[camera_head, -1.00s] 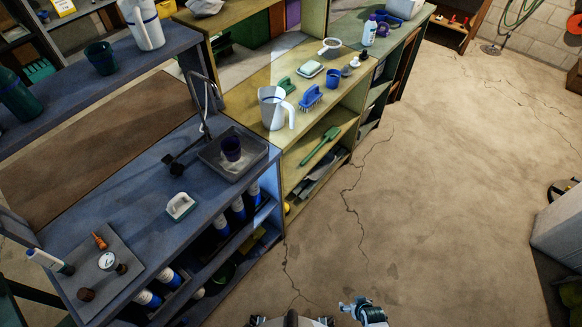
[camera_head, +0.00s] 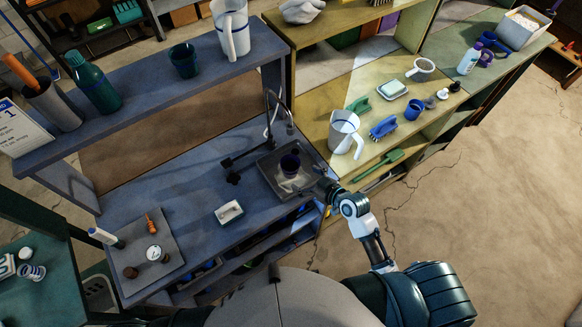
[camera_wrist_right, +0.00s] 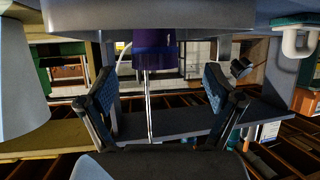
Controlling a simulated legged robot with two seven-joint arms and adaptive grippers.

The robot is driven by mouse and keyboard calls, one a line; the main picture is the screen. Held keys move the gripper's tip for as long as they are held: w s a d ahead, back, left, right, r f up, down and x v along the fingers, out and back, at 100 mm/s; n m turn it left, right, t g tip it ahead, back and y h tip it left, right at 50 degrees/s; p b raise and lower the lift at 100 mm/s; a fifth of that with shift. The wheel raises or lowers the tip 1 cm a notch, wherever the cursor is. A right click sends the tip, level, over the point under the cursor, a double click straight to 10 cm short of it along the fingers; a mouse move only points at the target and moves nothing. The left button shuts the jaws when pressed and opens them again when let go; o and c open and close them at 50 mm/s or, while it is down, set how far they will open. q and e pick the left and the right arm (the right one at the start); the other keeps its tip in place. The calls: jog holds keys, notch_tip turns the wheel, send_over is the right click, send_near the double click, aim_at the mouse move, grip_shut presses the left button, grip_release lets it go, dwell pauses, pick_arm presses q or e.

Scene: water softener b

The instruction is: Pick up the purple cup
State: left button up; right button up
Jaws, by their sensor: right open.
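The purple cup (camera_head: 290,163), dark with a blue rim, stands in the grey sink basin (camera_head: 268,180) of the blue bench. My right gripper (camera_head: 321,187) is at the basin's right edge, just right of and nearer than the cup. In the right wrist view the purple cup (camera_wrist_right: 153,50) is at the top middle, ahead of the right gripper (camera_wrist_right: 158,85). Its two fingers are spread wide with nothing held between them. Whether they reach beside the cup cannot be told. My left gripper does not show.
A white pitcher (camera_head: 344,132) and a blue brush (camera_head: 384,127) are on the yellow bench to the right. A white soap dish (camera_head: 229,212) lies left of the basin. The bench between dish and grey tray (camera_head: 150,262) is clear.

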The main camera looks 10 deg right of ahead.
aim_at(296, 172)
jog(key=x, duration=0.4)
jog(key=shift+w+d+f, duration=0.15)
jog(key=shift+d, duration=0.2)
jog(key=p+x, duration=0.1)
jog(key=x, duration=0.3)
jog(key=shift+w+a+f, duration=0.15)
jog(key=shift+a+f, duration=0.1)
jog(key=shift+f, duration=0.1)
jog(key=shift+d, duration=0.2)
jog(key=c, duration=1.3)
